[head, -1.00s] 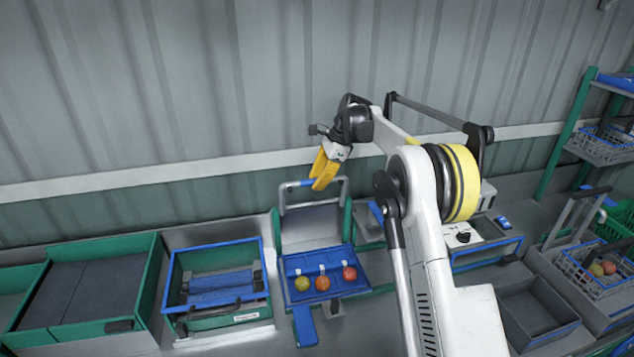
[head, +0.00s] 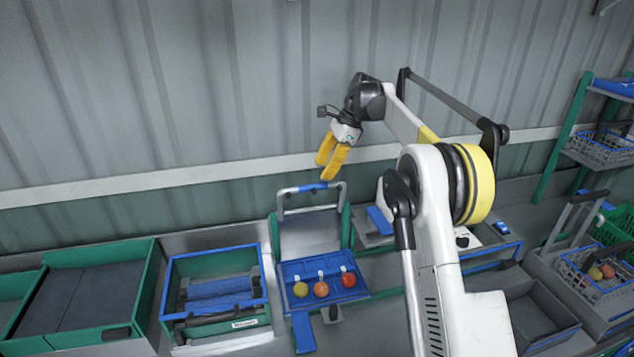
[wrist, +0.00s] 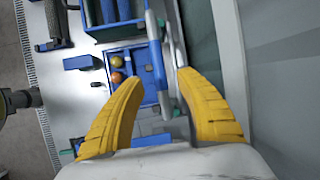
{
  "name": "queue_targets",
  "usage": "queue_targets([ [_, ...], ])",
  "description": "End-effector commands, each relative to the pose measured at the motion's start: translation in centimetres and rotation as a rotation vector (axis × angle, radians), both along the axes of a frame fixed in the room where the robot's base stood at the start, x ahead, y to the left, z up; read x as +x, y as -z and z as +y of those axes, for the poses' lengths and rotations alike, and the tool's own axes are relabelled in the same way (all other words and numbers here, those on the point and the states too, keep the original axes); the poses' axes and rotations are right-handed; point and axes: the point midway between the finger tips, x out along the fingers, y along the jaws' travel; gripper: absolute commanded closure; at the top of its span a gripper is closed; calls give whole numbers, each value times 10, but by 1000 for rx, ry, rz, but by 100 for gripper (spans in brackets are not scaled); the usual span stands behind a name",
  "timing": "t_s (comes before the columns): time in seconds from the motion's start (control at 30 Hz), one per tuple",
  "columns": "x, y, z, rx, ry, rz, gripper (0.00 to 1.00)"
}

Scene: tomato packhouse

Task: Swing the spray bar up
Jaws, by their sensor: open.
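The spray bar (head: 312,187) is a grey hoop with a blue grip along its crosspiece, standing over the back of a green-sided conveyor. It also shows in the wrist view (wrist: 156,63), where its blue grip lies in line with the gap between my fingertips. My gripper (head: 324,172) has yellow fingers, open and empty, pointing down just above the crosspiece and a little to the right in the head view. The open fingers show in the wrist view (wrist: 160,76) too. They appear apart from the bar; the exact gap is hard to judge.
A blue tray (head: 366,290) with three tomatoes is in front of the hoop. A blue-rimmed green crate (head: 262,290) stands to the left. The corrugated wall (head: 200,90) is close behind the hoop. A shelf rack (head: 570,135) stands at the right.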

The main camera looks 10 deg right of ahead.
Motion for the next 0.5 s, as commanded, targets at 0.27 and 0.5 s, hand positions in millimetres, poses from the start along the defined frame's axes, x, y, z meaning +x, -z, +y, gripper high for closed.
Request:
queue_targets([
  [0.27,-5,-38,-16,0,0,-1,58],
  [0.5,-6,-43,-17,0,-1,-1,58],
])
